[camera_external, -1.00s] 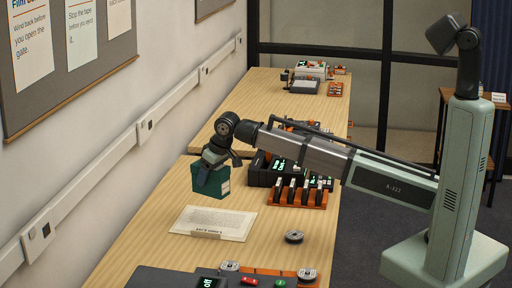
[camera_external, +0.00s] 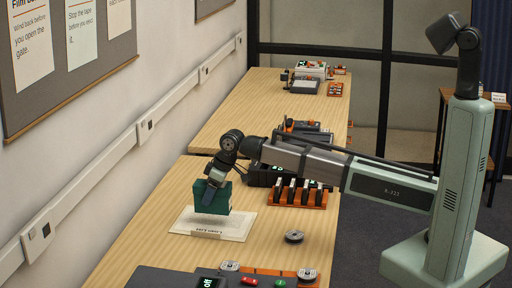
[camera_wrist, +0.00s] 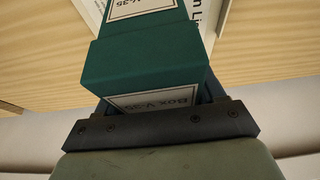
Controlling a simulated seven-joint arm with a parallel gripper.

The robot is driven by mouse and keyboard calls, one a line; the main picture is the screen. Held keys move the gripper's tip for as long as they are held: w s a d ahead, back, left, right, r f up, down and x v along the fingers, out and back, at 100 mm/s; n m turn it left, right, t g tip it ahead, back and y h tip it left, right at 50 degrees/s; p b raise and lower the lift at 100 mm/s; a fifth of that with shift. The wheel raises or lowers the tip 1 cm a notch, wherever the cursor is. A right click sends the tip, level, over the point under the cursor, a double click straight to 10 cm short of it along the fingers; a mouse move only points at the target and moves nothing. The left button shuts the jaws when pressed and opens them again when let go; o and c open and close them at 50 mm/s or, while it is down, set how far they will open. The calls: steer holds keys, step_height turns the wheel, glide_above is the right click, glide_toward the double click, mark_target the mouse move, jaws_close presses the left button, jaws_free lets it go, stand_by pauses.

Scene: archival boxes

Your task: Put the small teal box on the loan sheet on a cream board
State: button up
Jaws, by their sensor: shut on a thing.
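The small teal box (camera_external: 211,198) is held in my gripper (camera_external: 214,184), just above or touching the loan sheet. It fills the middle of the wrist view (camera_wrist: 145,65), where a white label reading "Box V-35" shows. The cream loan sheet on its board (camera_external: 236,224) lies on the wooden table; its far left part is hidden by the box. Part of the sheet also shows at the top of the wrist view (camera_wrist: 205,18). I cannot tell whether the box's underside touches the sheet.
An orange rack (camera_external: 297,196) with several dark upright items stands right of the sheet. A small round metal thing (camera_external: 294,237) lies near the table's right edge. A dark console (camera_external: 175,280) with buttons is at the front. Bare table (camera_external: 150,235) lies left of the sheet.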

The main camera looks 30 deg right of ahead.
mark_target(224, 184)
steer(key=shift+f, duration=2.15)
steer(key=o, duration=1.3)
steer(key=shift+f, duration=0.1)
steer(key=v, duration=1.2)
